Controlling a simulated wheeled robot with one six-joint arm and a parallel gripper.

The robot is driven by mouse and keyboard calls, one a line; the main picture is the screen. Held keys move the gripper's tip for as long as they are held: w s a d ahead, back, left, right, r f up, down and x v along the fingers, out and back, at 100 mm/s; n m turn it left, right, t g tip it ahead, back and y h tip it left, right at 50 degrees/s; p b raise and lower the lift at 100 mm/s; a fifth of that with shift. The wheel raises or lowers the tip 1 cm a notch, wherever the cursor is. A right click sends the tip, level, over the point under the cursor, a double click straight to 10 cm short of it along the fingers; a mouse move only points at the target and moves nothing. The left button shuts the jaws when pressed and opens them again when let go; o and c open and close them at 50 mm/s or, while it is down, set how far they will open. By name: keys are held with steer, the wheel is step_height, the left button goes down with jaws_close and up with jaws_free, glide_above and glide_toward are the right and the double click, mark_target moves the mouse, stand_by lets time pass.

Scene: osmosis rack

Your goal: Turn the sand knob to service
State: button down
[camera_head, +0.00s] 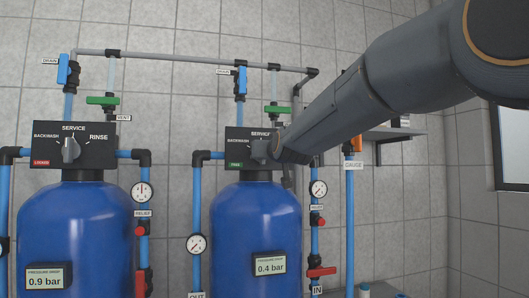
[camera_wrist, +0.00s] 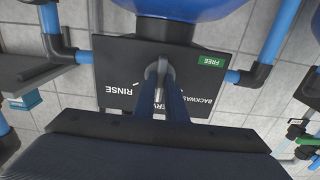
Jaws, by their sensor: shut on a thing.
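My gripper (camera_wrist: 163,85) is shut on the grey knob (camera_wrist: 151,73) of the right-hand tank's black valve panel (camera_wrist: 115,62). The wrist view shows this panel upside down, with RINSE, a partly covered SERVICE, BACKWASH and a green FREE tag. The fingers hide much of the knob, so I cannot tell its exact pointing. In the head view my gripper (camera_head: 267,150) covers the right part of that panel (camera_head: 233,133). The left tank's panel (camera_head: 103,155) has a red LOCKED tag, and its knob (camera_head: 71,149) points up at SERVICE. I cannot read a sand label on either tank.
Two blue tanks (camera_head: 75,230) (camera_head: 255,225) stand side by side, with displays reading 0.9 bar and 0.4 bar. Blue pipes, gauges (camera_head: 142,192) and red and green valve handles (camera_head: 103,100) surround them. A shelf (camera_head: 395,133) is on the wall at right.

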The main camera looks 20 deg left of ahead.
stand_by(0.4)
steer(key=c, duration=1.8)
jaws_free()
steer(key=b+v, duration=0.2)
steer(key=v, duration=0.6)
steer(key=shift+a, duration=0.1)
